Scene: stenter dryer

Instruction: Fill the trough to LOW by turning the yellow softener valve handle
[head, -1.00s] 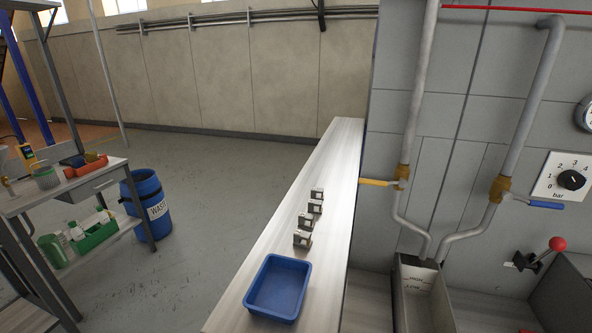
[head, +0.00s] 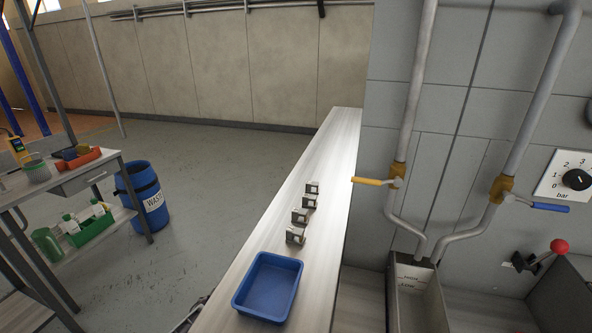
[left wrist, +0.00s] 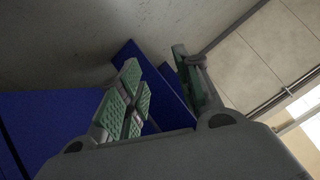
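The yellow valve handle (head: 370,181) points left, level, from a brass valve body (head: 398,172) on the left grey pipe. That pipe bends down into an open grey trough (head: 435,307) at the bottom. Small level markings (head: 411,279) show on the trough's inner back wall, too small to read surely; I cannot make out any liquid. My left gripper (left wrist: 155,58) shows in the left wrist view, its green-padded fingers apart and nothing visible between them. It is away from the handle. My right gripper is in neither view.
A blue-handled valve (head: 545,207) sits on the right pipe, below a dial (head: 577,180). A red-knobbed lever (head: 559,246) is lower right. A long bench (head: 328,160) left of the valve carries several small metal blocks (head: 300,216) and a blue tray (head: 243,297).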

